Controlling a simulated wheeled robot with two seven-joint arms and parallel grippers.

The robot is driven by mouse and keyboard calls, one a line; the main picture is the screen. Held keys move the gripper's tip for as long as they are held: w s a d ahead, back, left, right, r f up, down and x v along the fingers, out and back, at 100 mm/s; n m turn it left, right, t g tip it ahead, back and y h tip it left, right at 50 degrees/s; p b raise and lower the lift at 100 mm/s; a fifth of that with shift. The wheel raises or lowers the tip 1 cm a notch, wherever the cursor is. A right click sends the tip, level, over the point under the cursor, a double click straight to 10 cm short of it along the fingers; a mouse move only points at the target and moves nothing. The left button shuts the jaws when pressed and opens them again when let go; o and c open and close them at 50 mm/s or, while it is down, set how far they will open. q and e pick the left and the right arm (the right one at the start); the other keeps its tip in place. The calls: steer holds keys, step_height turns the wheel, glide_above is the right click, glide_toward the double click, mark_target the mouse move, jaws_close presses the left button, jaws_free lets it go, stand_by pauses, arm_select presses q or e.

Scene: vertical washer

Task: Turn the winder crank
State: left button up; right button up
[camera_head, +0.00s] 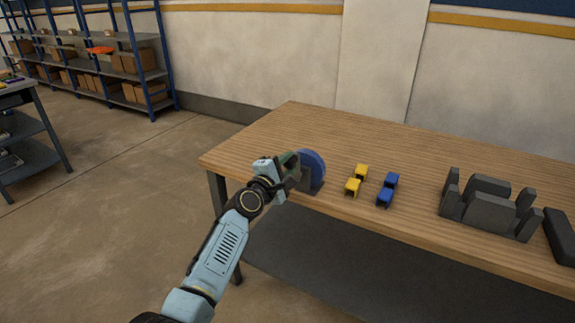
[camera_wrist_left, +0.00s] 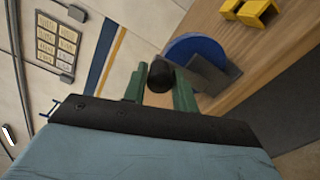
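The winder has a blue disc (camera_head: 314,164) on a dark grey bracket (camera_head: 317,187) near the table's left front corner. In the left wrist view the disc (camera_wrist_left: 196,47) and bracket (camera_wrist_left: 212,74) lie just beyond the fingers. The round black crank knob (camera_wrist_left: 160,76) sits between the two green fingers of my left gripper (camera_wrist_left: 159,86). The knob fills the gap at the fingertips, and the gripper looks shut on it. In the head view my left gripper (camera_head: 291,167) covers the crank and part of the disc. My right gripper is not in view.
The wooden table (camera_head: 290,125) also holds yellow blocks (camera_head: 353,187), blue blocks (camera_head: 385,197), a dark grey slotted holder (camera_head: 487,212) and a black bar (camera_head: 560,236) to the right. The back of the tabletop is clear. A wall stands behind; shelves (camera_head: 90,65) are far left.

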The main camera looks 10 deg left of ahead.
arm_select(q)
steer(key=o, duration=0.3)
steer(key=shift+o, duration=0.2)
steer(key=shift+s+a+p, duration=0.15)
steer(key=shift+s+p, duration=0.2)
steer(key=shift+s, duration=0.25)
steer(key=p+v, duration=0.3)
steer(key=v, duration=0.9)
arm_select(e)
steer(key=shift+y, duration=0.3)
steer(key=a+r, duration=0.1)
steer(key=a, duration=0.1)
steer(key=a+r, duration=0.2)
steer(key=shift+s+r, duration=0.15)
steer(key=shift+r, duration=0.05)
arm_select(q)
steer(key=shift+s, duration=0.1)
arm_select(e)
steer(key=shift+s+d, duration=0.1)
